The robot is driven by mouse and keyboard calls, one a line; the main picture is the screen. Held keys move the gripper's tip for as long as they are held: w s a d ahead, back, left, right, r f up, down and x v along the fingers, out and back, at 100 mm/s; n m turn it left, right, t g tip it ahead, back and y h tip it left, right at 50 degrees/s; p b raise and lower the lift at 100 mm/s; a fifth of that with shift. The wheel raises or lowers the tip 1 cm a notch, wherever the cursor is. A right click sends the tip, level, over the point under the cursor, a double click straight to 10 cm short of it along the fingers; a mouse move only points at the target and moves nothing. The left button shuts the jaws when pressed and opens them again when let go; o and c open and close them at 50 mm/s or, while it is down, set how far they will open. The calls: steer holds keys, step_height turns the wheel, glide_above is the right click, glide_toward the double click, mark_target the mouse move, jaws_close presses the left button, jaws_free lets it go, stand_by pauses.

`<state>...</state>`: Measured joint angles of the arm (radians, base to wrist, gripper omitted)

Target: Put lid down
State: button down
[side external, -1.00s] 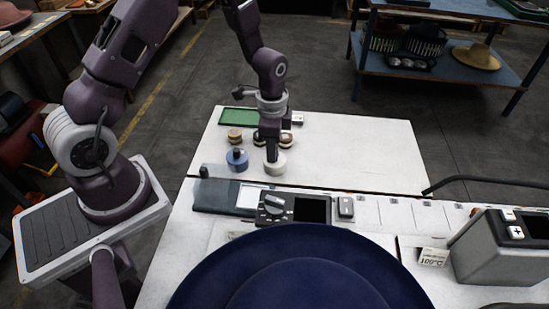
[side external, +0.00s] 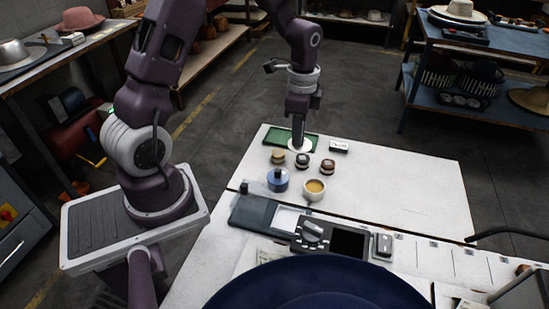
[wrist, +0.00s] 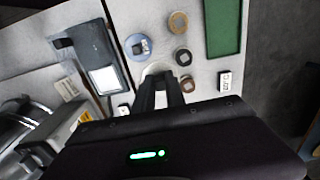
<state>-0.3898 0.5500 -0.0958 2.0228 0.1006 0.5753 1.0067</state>
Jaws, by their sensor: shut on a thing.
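My gripper (side external: 299,140) points down and is shut on a white round lid (side external: 300,147). In the side view the lid overlaps the front edge of a green mat (side external: 279,134); its height over the table is hard to tell. A white cup (side external: 314,196) stands uncovered in front of it, with yellow-brown contents. In the wrist view the fingers (wrist: 160,88) reach to the pale lid (wrist: 155,69), partly hiding it, and the green mat (wrist: 222,28) lies apart at upper right.
A blue jar with a dark knob (side external: 278,180) stands left of the cup. Small round pieces, tan (side external: 278,157), dark (side external: 302,160) and brown (side external: 328,166), stand between cup and mat. A small white sign (side external: 338,147) is right of the mat. The table's right side is clear.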

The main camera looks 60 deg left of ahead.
steer(key=s+a+f, duration=0.1)
steer(key=s+a, duration=0.2)
steer(key=a, duration=0.4)
steer(key=s+a+f, duration=0.2)
steer(key=s+a, duration=0.2)
steer(key=a, duration=0.2)
steer(key=f, duration=0.9)
steer(key=shift+a, duration=0.3)
steer(key=shift+f, duration=0.1)
steer(key=c, duration=1.4)
jaws_free()
